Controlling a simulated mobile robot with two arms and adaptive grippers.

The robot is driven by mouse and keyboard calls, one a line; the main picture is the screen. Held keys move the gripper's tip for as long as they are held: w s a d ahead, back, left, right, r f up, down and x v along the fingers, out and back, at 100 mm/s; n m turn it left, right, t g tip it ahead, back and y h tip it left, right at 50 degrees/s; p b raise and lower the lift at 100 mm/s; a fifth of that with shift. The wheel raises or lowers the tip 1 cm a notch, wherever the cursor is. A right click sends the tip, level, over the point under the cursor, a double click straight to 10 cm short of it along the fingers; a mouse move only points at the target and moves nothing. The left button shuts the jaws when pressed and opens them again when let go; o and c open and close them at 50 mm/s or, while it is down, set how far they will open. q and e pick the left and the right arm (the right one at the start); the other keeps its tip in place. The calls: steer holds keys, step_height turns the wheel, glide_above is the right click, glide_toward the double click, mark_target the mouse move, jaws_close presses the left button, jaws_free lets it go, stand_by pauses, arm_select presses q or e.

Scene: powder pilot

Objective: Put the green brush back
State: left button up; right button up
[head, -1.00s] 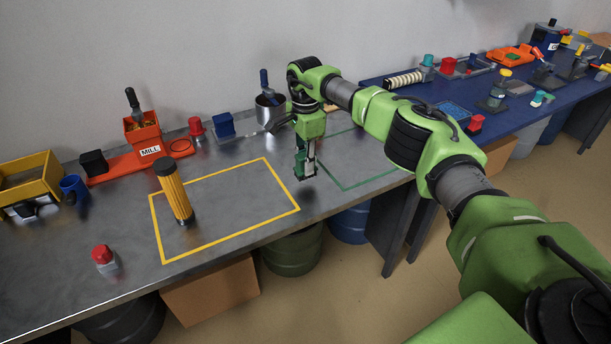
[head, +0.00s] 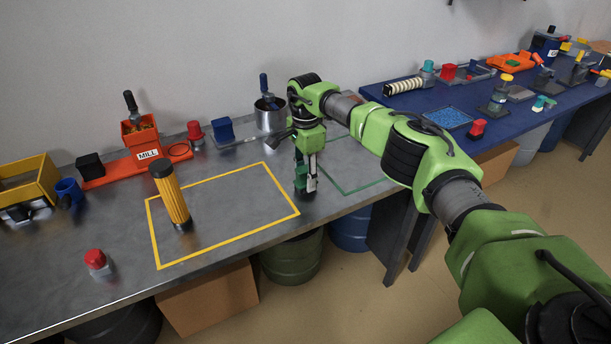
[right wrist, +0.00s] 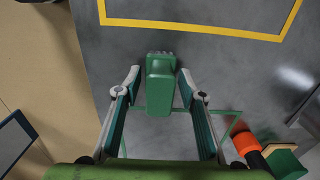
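The green brush (right wrist: 160,85) stands between the fingers of my right gripper (right wrist: 161,78) in the right wrist view, with narrow gaps showing on both sides. In the head view the gripper (head: 306,184) is low over the grey bench. The brush (head: 299,178) shows there as a dark green piece beside the fingers, partly hidden. It is between the yellow outline (head: 230,234) and the green outline (head: 352,192). Whether its foot touches the bench is unclear. My left gripper is not in view.
A yellow-ribbed cylinder (head: 174,198) stands inside the yellow outline. A metal cup (head: 270,118) and a blue block (head: 222,129) stand behind. A red-topped jar (head: 97,262) is at front left. An orange-and-black piece (right wrist: 243,140) shows in the right wrist view. The bench's front edge is close.

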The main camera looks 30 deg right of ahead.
mark_target(305, 168)
step_height(305, 168, up, 13)
steer(key=p, duration=0.8)
steer(key=shift+f+p, duration=0.2)
steer(key=shift+p, duration=0.1)
steer(key=shift+f, duration=0.1)
